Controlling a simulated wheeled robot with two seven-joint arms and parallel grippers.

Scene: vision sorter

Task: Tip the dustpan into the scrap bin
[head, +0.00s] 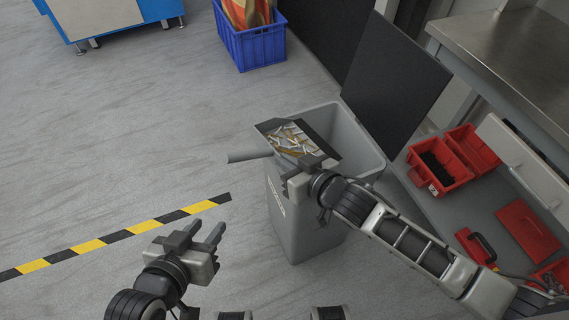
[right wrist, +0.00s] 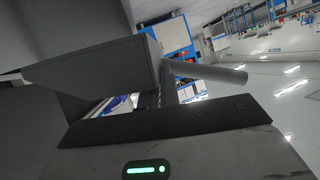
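The dustpan (head: 267,128) is dark, with a grey tube handle pointing left, and holds several pale and brown scraps (head: 291,139). It is over the left part of the open grey scrap bin (head: 338,113), roughly level. My right gripper (head: 302,170) is at the dustpan's near side and appears shut on it; its fingertips are partly hidden. In the right wrist view the dustpan (right wrist: 92,75) is close above the gripper, its handle reaching right. My left gripper (head: 202,236) is open and empty, left of the bin and apart from it.
A blue crate (head: 253,47) is at the back. Red boxes (head: 440,170) lie on the shelf at right, below a metal bench (head: 510,50). Floor at left, with striped tape (head: 130,230), is clear.

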